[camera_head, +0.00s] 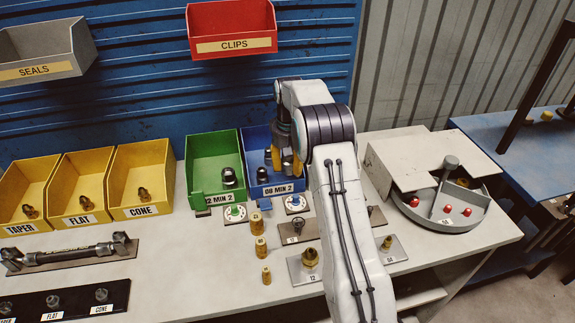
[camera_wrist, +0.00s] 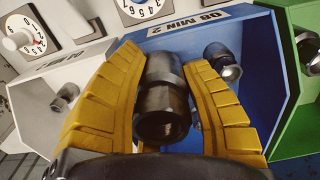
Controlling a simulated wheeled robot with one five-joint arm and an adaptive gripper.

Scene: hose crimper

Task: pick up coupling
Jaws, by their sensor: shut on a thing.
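My gripper (camera_head: 286,160) reaches into the blue bin (camera_head: 252,142) labelled 08 MIN 2. In the wrist view, its yellow ribbed fingers (camera_wrist: 161,60) are shut on a dark metal coupling (camera_wrist: 162,108), one finger on each side. The held coupling is within the blue bin (camera_wrist: 240,105) in that view; I cannot tell whether it still touches the floor. Another dark coupling (camera_wrist: 222,60) lies in the same bin, to the right of the fingers; it shows in the head view (camera_head: 262,174). The held coupling is mostly hidden by the fingers in the head view.
A green bin (camera_head: 205,150) with a dark coupling (camera_head: 229,176) stands left of the blue one. A pale bin (camera_wrist: 25,90) adjoins it in the wrist view. Dials (camera_head: 235,213), brass fittings (camera_head: 257,225) and plates (camera_head: 305,268) lie in front.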

